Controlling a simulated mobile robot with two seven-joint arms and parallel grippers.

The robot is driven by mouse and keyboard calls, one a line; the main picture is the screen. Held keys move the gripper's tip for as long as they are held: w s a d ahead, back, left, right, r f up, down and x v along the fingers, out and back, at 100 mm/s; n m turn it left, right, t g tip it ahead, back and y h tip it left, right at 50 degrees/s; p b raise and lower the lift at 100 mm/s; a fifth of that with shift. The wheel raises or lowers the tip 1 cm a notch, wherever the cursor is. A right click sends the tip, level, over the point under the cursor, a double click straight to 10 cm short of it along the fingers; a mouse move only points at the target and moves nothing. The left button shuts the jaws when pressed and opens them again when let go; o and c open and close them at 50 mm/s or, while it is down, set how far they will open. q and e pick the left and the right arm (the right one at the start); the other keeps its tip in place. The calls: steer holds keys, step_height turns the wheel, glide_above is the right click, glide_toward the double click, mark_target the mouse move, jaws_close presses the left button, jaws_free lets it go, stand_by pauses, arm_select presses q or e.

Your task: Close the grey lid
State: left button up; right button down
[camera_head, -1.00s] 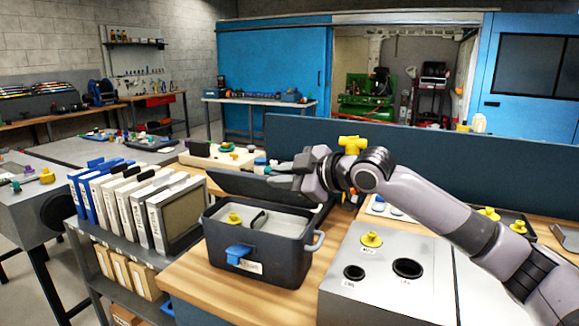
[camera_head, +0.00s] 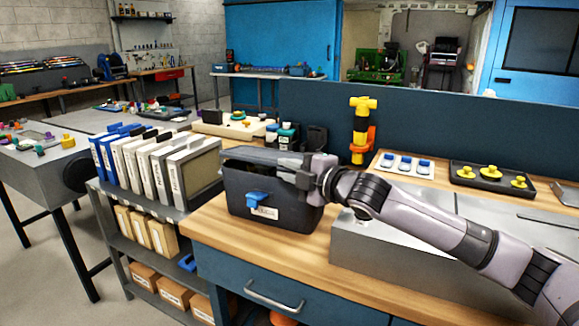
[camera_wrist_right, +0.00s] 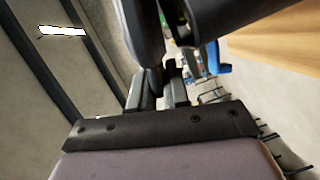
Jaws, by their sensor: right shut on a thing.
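The grey lid (camera_head: 256,155) lies low and nearly flat over the dark grey box (camera_head: 240,197) on the wooden bench. The box has a blue latch (camera_head: 257,200) on its front. My right gripper (camera_head: 299,172) is at the lid's front right edge and is shut on it. In the right wrist view the gripper's fingers (camera_wrist_right: 163,86) meet the dark lid (camera_wrist_right: 140,32), with the box (camera_wrist_right: 222,14) beside it. A narrow gap shows between the two there, so I cannot tell that the lid is fully seated. The box's inside is hidden. My left gripper is out of view.
White and blue binders (camera_head: 165,160) stand left of the box. A grey metal block (camera_head: 385,240) is at the right, under my right arm. A yellow and orange fitting (camera_head: 361,130), a tray of yellow knobs (camera_head: 490,175) and dark bottles (camera_head: 287,136) stand behind.

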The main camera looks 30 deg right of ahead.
steer(key=shift+f, duration=0.7)
steer(key=c, duration=1.2)
jaws_free()
steer(key=shift+s, duration=0.15)
steer(key=shift+b+v, duration=1.2)
steer(key=shift+v, duration=2.25)
